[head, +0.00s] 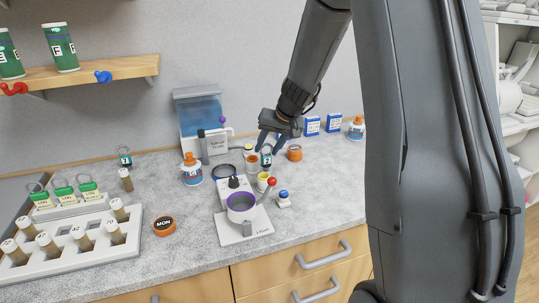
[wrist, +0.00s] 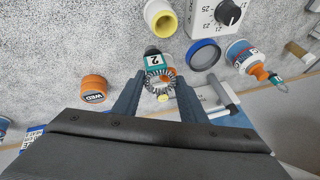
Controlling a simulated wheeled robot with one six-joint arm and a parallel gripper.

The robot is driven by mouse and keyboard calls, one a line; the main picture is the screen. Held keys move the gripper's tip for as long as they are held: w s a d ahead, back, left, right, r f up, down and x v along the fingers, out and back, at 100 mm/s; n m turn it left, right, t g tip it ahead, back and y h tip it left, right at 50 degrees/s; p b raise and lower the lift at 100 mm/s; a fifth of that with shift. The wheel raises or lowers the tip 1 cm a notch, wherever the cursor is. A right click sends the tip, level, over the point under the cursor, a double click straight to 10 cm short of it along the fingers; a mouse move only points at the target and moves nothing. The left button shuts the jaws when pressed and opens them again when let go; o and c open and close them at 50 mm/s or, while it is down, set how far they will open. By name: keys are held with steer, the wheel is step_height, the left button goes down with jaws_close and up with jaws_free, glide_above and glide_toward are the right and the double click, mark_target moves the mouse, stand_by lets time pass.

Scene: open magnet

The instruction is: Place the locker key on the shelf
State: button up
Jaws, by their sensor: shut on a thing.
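The locker key (wrist: 153,62), a teal tag marked 2 with a grey coiled ring, sits between the fingers of my gripper (wrist: 159,82). In the head view my gripper (head: 271,143) points down over the back of the counter, shut on the key, whose tag (head: 266,158) hangs below the fingers. I cannot tell whether the tag touches anything beneath it. The wooden shelf (head: 120,68) is on the wall at the upper left, well away from my gripper.
A similar tagged ring (head: 125,157) is at the counter's back. Bottles, a blue-tank machine (head: 201,115) and a small stirrer (head: 243,225) crowd the counter.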

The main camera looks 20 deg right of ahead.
mark_target(268, 156)
steer(key=shift+f, duration=1.6)
steer(key=shift+f, duration=0.15)
steer(key=o, duration=1.3)
steer(key=shift+o, duration=0.2)
